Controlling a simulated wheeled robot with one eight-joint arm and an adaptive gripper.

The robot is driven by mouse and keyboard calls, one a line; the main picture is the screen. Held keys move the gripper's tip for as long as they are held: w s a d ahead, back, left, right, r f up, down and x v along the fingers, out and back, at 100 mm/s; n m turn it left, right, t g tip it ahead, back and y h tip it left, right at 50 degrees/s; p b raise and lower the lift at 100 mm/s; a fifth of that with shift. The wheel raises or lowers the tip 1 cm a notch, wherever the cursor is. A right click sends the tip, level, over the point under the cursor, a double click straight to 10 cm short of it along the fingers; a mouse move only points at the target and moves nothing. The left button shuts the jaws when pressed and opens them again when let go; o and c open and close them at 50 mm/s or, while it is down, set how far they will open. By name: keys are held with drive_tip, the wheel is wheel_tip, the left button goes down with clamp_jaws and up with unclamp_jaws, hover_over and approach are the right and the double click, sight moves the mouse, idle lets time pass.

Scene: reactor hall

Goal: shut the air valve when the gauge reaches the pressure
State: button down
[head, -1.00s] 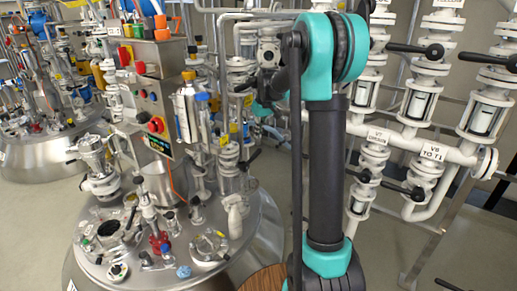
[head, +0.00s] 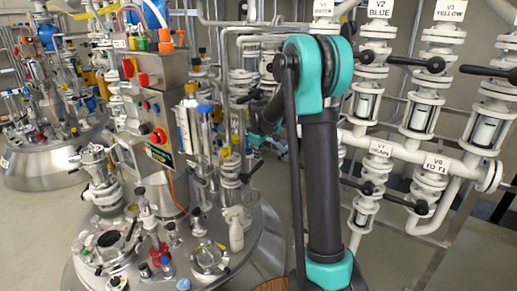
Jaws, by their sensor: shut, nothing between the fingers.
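My arm rises in front of the valve rack and bends over behind itself. My gripper (head: 246,98) shows only as a small dark shape left of the arm, near the pipes behind the steel vessel; it is shut, with nothing seen in it. Its exact contact with any part cannot be told. Black-handled valves stand on the right: V2 BLUE (head: 374,57), V3 YELLOW (head: 444,37), and V6 TO T1 (head: 420,186). I cannot make out a label for the air valve. No pressure gauge reading is legible.
The steel vessel (head: 255,240) with crowded fittings fills the lower left. A grey control box (head: 160,105) with red buttons and a small display (head: 160,155) stands above it. Another vessel (head: 45,180) stands far left. Bare floor (head: 395,260) shows at the lower right.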

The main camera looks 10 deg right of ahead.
sight(260, 163)
drive_tip(key=shift+x, duration=1.4)
drive_tip(key=shift+w+d+f+g+y, duration=0.35)
drive_tip(key=shift+d+f+g+y, duration=0.05)
drive_tip(key=shift+f+g+y, duration=0.25)
drive_tip(key=shift+w+d+f, duration=0.1)
drive_tip(key=shift+w+f, duration=0.05)
drive_tip(key=shift+f, duration=0.4)
drive_tip(key=w+d+v, duration=0.1)
drive_tip(key=v, duration=1.2)
drive_tip(key=s+f+m, duration=0.3)
drive_tip(key=s+f, duration=0.1)
drive_tip(key=s, duration=0.9)
drive_tip(key=s+d+f+m+t, duration=0.1)
drive_tip(key=s+f+m, duration=0.2)
drive_tip(key=s, duration=1)
drive_tip(key=s+d+f+m+t, duration=0.1)
drive_tip(key=s+f+m, duration=0.2)
drive_tip(key=s, duration=1)
wheel_tip(260, 163, down, 4)
drive_tip(key=shift+s+r+h, duration=0.15)
drive_tip(key=shift+s+h, duration=0.05)
drive_tip(key=shift+h, duration=0.25)
